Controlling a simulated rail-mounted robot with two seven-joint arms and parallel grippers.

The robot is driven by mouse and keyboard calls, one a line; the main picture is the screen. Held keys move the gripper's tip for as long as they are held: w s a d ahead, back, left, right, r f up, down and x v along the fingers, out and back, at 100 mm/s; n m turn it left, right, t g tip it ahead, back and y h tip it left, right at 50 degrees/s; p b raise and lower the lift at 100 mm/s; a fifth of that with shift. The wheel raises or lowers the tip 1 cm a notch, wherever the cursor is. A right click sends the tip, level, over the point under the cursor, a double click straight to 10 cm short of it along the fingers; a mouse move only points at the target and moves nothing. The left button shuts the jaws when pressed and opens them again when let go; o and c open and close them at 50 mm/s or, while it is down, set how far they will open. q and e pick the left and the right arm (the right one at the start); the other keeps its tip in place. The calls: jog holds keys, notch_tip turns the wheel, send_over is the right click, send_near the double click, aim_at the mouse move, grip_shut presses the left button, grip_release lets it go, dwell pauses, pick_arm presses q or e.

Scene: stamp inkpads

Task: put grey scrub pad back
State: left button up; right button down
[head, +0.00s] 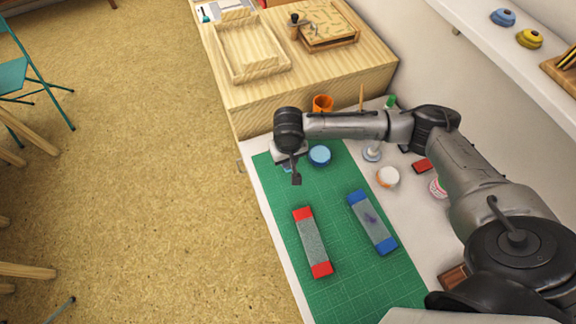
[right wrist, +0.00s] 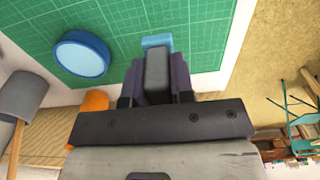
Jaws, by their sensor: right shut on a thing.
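My right gripper (head: 293,172) hangs over the far left part of the green mat, left of a round blue-lidded tub. In the right wrist view the gripper (right wrist: 157,65) is shut on a dark purplish-grey piece that looks like the grey scrub pad (right wrist: 181,78). A finger covers much of the pad, and I cannot make it out clearly in the head view. A small light-blue block (right wrist: 157,41) shows just beyond the fingertips; I cannot tell if it touches them. My left gripper is not in view.
The green mat (head: 335,190) holds a red-ended grey strip (head: 312,240), a blue-ended one (head: 372,222) and the blue tub (head: 320,156). An orange cup (head: 322,103) stands behind. A wooden tray (head: 250,50) lies on the raised wooden top. White-lidded jars (head: 388,176) stand right.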

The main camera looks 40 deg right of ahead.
aim_at(288, 166)
notch_tip(288, 166, down, 4)
jog(key=shift+b, duration=0.5)
jog(key=c, duration=1)
grip_release()
jog(key=shift+f, duration=0.1)
notch_tip(288, 166, up, 11)
jog(key=p, duration=0.3)
jog(key=shift+s+a+f+p, duration=0.1)
jog(key=shift+s+p, duration=0.05)
jog(key=shift+p, duration=0.25)
jog(key=shift+r, duration=0.75)
